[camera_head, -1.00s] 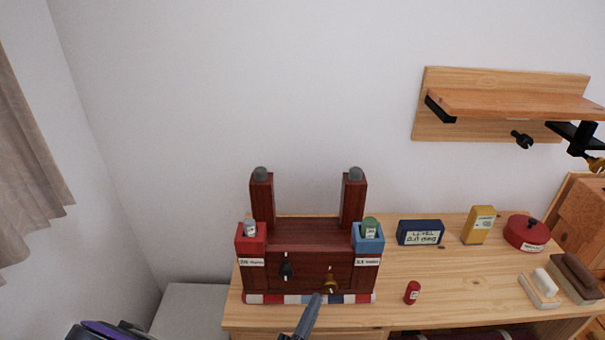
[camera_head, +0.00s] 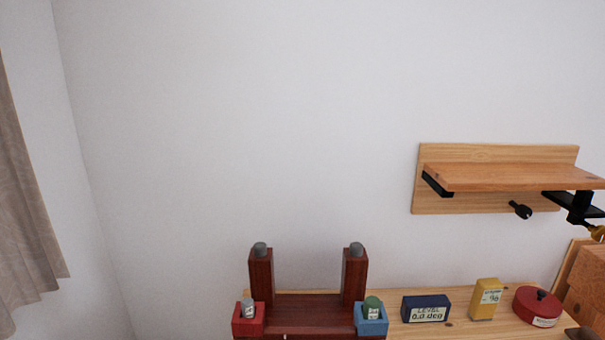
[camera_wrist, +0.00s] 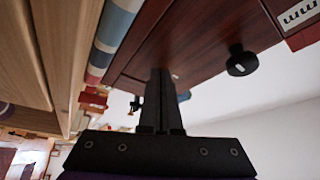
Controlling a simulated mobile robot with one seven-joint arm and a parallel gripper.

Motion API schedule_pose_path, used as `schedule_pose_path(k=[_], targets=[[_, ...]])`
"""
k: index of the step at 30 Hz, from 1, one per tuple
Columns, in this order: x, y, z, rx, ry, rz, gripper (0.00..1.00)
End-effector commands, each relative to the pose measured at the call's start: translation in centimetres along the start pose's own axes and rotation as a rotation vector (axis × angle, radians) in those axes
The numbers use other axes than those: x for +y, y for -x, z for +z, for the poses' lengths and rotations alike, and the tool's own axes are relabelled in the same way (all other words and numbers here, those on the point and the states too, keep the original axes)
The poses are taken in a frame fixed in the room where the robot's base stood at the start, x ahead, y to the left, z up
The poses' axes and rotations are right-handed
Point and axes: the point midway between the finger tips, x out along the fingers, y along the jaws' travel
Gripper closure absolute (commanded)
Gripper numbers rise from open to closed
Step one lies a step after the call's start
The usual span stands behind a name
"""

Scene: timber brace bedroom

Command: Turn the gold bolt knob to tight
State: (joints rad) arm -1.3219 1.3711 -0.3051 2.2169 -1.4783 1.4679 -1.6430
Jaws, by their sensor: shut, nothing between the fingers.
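The dark red timber stand (camera_head: 312,307) has two posts with grey caps and shows only its upper part at the bottom of the head view. The gold knob on its front is below that picture and is not visible in the wrist view, where my fingers may hide it. My gripper (camera_wrist: 158,76) is shut and empty, its fingertips up against or close to the stand's dark red front (camera_wrist: 200,40). A black knob (camera_wrist: 241,62) on that front sits right of the fingers, apart. Another gold knob (camera_head: 597,233) shows under the wall shelf at the right edge.
A red box (camera_head: 248,322) and a blue box (camera_head: 371,322) flank the stand, each holding a small bottle.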

Motion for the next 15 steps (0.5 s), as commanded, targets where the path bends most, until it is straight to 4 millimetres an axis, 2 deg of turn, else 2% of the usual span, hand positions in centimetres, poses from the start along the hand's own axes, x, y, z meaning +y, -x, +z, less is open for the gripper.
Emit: schedule_pose_path(k=[15], targets=[[-0.09, -0.25, -0.46, 0.002, 0.000, 0.000, 1.00]])
